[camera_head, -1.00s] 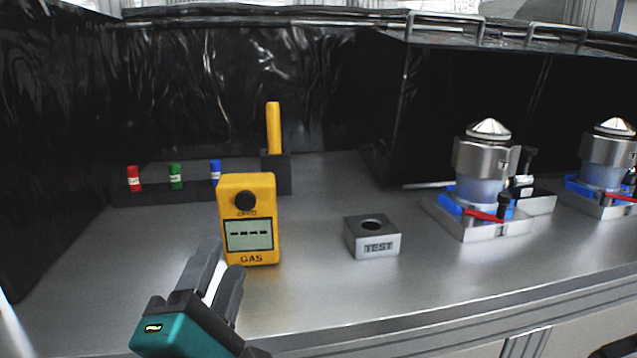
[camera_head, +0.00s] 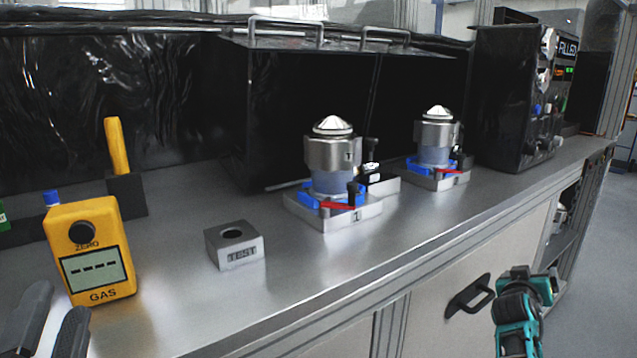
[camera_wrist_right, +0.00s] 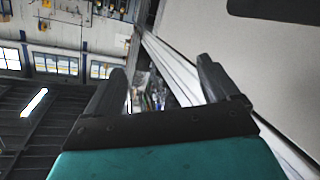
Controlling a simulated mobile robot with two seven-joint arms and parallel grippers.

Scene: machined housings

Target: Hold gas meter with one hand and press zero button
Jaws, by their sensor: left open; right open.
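The yellow gas meter (camera_head: 112,232) stands upright on the metal bench at the left of the head view. Its round black zero button (camera_head: 82,232) is near the top, above a display showing dashes. My left gripper (camera_head: 55,315) is open and empty at the lower left, in front of the meter and apart from it as far as I can see. My right gripper (camera_wrist_right: 165,85) is open and empty in the right wrist view. In the head view my right arm shows at the lower right, below the bench's front edge; its fingers cannot be made out there.
A grey test block (camera_head: 234,247) sits right of the meter. Two metal housings on base plates (camera_head: 333,160) (camera_head: 437,140) stand further right. A yellow stick in a black holder (camera_head: 126,197) is behind the meter. A black handle (camera_head: 470,296) juts from the bench front.

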